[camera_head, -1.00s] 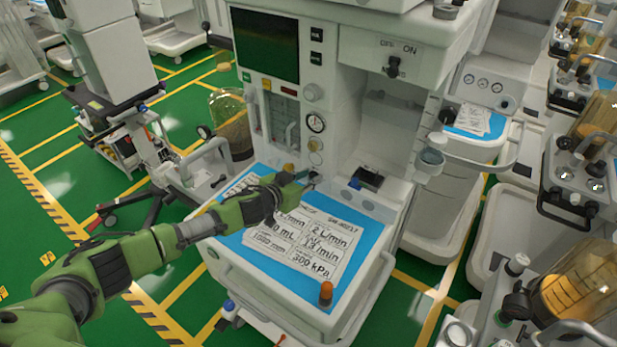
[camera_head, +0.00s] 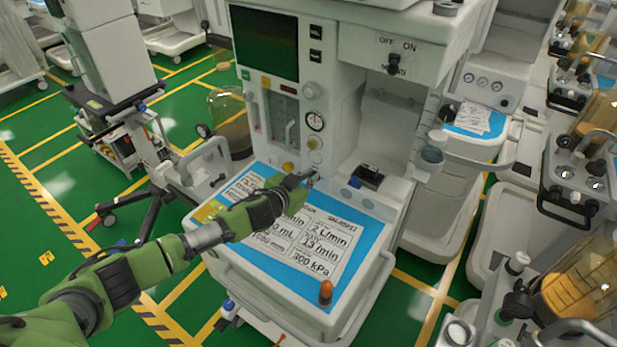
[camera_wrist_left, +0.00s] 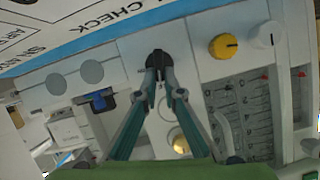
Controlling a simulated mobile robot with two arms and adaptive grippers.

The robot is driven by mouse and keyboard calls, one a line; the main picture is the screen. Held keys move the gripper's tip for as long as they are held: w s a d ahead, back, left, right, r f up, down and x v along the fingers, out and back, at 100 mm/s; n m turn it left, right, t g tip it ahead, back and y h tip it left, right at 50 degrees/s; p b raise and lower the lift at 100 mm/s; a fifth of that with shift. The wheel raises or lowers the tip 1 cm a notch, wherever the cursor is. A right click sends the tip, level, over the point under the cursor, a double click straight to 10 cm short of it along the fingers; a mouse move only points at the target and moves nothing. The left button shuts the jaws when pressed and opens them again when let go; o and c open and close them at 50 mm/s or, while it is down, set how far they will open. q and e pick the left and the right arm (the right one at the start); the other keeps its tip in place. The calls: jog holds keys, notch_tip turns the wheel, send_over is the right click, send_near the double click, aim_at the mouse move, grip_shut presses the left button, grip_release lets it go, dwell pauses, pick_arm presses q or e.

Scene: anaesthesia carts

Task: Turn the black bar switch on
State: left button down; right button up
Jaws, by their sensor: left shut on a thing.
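A small black bar-shaped switch (camera_wrist_left: 158,60) stands on the pale lower front panel of the anaesthesia machine, just above the blue worktop. My left gripper (camera_wrist_left: 157,75) has both fingertips around it and is shut on it; the tips partly cover it, so its exact turn is hard to tell. In the head view my left gripper (camera_head: 309,178) reaches to the panel's foot, its tips small and unclear there. Another black switch (camera_head: 393,65) sits higher on the right panel under "OFF" and "ON" labels, apart from the gripper. My right gripper is not in view.
A yellow knob (camera_wrist_left: 223,46) is beside the held switch, with flow tubes close by. A blue part (camera_wrist_left: 100,100) lies on the other side. The blue worktop (camera_head: 345,235) carries printed cards and an orange knob (camera_head: 326,291). Other carts crowd the right.

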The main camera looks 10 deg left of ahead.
pick_arm(q)
jog(key=shift+s+d+f+m+y+b, duration=0.15)
jog(key=shift+d+f+m+y+b, duration=0.15)
jog(key=shift+m+b, duration=0.25)
jog(key=shift+d+f+m+t+y+b, duration=0.2)
jog(key=shift+m+t+y+b, duration=0.4)
jog(key=shift+m+b, duration=0.35)
jog(key=m+b, duration=0.1)
jog(key=b, duration=0.1)
jog(key=m+t+y+b, duration=0.1)
jog(key=m+b, duration=0.1)
jog(key=b, duration=0.1)
jog(key=f+m+t+y+b, duration=0.1)
jog(key=m+b, duration=0.1)
jog(key=shift+s+d+f+b, duration=0.1)
jog(key=shift+s+d+b, duration=0.1)
jog(key=shift+d+b, duration=0.1)
jog(key=shift+m+t+b, duration=0.6)
jog(key=shift+m+b, duration=0.6)
jog(key=shift+b, duration=0.15)
jog(key=shift+d, duration=0.1)
jog(key=c, duration=2.2)
grip_release()
jog(key=shift+o, duration=0.2)
